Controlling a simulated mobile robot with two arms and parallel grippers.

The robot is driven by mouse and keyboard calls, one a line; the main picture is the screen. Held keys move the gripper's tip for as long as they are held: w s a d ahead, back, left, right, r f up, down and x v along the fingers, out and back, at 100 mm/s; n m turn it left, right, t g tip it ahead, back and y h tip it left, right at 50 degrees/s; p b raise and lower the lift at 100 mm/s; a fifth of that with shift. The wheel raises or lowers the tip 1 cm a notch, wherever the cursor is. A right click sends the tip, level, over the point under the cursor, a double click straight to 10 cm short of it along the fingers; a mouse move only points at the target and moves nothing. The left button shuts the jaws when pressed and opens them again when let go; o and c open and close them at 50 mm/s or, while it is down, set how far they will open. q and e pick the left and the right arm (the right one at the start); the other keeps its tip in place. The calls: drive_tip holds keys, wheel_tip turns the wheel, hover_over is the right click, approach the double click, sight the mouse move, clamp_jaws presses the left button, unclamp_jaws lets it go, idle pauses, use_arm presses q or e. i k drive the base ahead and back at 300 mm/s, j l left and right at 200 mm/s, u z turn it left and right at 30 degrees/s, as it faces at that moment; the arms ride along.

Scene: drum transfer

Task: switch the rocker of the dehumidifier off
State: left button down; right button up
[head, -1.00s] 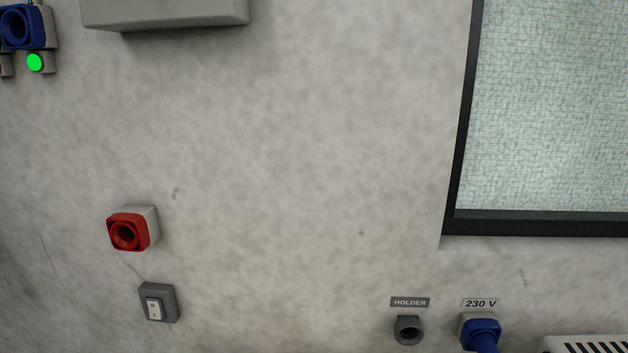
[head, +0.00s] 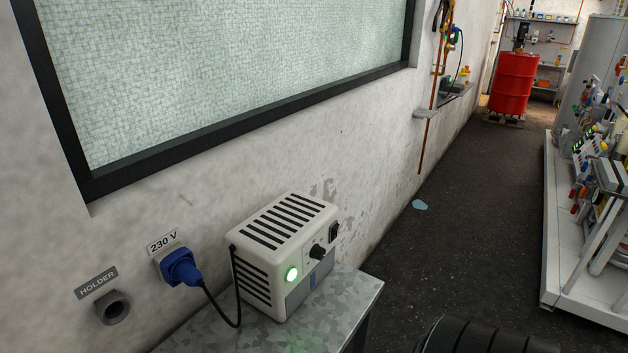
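The dehumidifier (head: 272,254) is a white slotted box standing on a grey metal table below the window. On its front are a lit green lamp (head: 291,274), a black knob (head: 318,252) and a small black rocker (head: 334,233) near the right edge. The rocker's position is too small to tell. A black cable runs from the box to a blue plug (head: 181,268) seated in the wall socket marked 230 V. Neither of my grippers is in view.
The grey metal table (head: 358,292) ends at its right edge, with dark floor (head: 435,245) beyond. An empty holder (head: 113,308) is on the wall. A black ribbed object (head: 480,338) is at the bottom. A white shelf unit (head: 565,240) stands right; a red drum (head: 513,84) stands far back.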

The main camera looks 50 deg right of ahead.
sight(334, 230)
drive_tip(key=z, duration=1.35)
drive_tip(key=k+l, duration=0.05)
drive_tip(key=l, duration=0.05)
